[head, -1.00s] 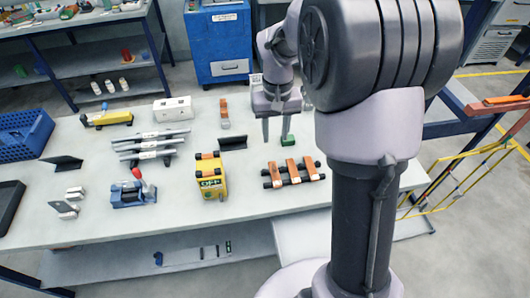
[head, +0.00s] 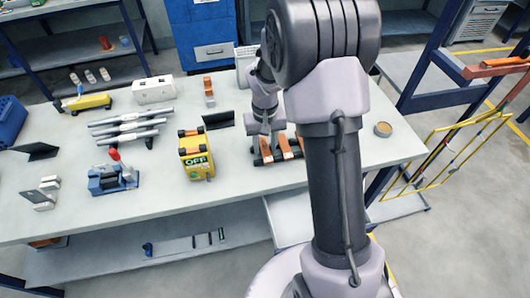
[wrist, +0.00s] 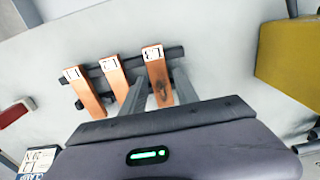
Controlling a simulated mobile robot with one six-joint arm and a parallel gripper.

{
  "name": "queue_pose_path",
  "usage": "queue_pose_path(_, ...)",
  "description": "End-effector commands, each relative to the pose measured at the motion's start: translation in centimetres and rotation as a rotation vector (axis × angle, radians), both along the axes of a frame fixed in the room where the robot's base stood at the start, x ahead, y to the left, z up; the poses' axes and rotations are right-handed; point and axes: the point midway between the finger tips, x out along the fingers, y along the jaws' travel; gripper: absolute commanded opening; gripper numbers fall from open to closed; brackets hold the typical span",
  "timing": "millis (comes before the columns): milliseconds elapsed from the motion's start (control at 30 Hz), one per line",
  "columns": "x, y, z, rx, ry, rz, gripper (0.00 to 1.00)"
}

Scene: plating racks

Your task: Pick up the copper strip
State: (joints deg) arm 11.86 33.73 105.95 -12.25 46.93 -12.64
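Three copper strips lie side by side across a dark rack on the table: the right one in the wrist view (wrist: 157,76), the middle one (wrist: 115,78) and the left one (wrist: 84,92). Each has a white label with dark marks at its far end. My gripper (wrist: 160,92) is open, with one grey finger on each side of the right strip. I cannot tell if the fingers touch it. In the head view my gripper (head: 264,130) is over the rack's left strip (head: 265,152), partly hiding it; my arm covers the rack's right side.
A yellow box marked OFF (head: 195,155) stands left of the rack, with a dark angled plate (head: 218,120) behind it. A round tin (head: 383,129) sits near the table's right end. Grey bars on a stand (head: 128,128) are further left.

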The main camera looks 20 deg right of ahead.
Motion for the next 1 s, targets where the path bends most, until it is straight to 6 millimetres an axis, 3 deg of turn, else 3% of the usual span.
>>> queue_pose_path(100, 0.0, 0.0, 0.2, 0.0, -0.001, 0.0, 0.32)
queue_pose_path(267, 0.0, 0.0, 0.2, 0.0, -0.001, 0.0, 0.01)
queue_pose_path(667, 0.0, 0.0, 0.4, 0.0, -0.001, 0.0, 0.0)
queue_pose_path(1000, -0.5, -0.6, 4.2, 0.0, -0.001, -0.003, 0.0)
